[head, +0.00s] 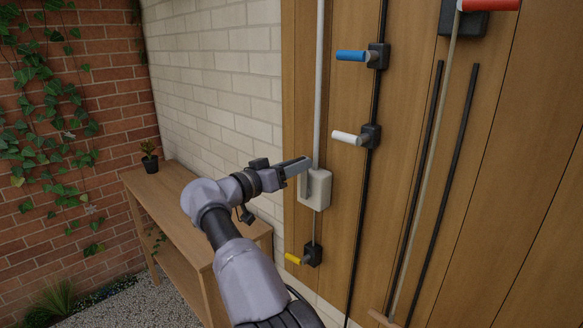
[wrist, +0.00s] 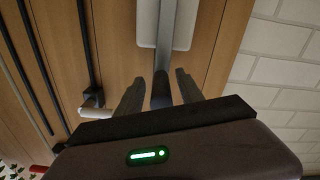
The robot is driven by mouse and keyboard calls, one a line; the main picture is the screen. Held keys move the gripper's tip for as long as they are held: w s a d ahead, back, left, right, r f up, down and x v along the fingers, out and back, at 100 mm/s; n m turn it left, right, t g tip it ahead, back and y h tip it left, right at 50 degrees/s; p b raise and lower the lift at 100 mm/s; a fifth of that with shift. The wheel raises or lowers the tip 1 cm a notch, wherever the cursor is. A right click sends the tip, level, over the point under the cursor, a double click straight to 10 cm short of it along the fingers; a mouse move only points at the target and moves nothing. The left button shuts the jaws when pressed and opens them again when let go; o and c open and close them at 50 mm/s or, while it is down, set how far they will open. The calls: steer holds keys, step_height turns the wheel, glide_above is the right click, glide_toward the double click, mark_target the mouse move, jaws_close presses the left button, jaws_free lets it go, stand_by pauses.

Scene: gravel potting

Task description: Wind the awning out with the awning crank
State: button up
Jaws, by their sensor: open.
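Several cranks are mounted on the wooden wall in the head view, with a blue handle (head: 352,56), a white handle (head: 346,137), a yellow handle (head: 293,258) and a red handle (head: 490,5). Nothing visible labels which is the awning crank. My gripper (head: 300,166) is at a pale box (head: 319,190) with a grey arm, below a pale vertical pipe (head: 319,80). In the wrist view, my gripper (wrist: 160,92) is open. The grey arm (wrist: 167,30) comes from the box toward the gap, and a dark end lies between the fingers. Contact cannot be told.
A wooden bench (head: 160,185) with a small potted plant (head: 149,155) stands left of my arm, along the pale brick wall (head: 220,90). Dark vertical rods (head: 445,190) run right of the cranks. The white handle (wrist: 92,97) shows left of my fingers in the wrist view.

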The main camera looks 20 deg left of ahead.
steer(key=p+v, duration=0.2)
steer(key=v, duration=1.5)
steer(key=shift+s, duration=0.2)
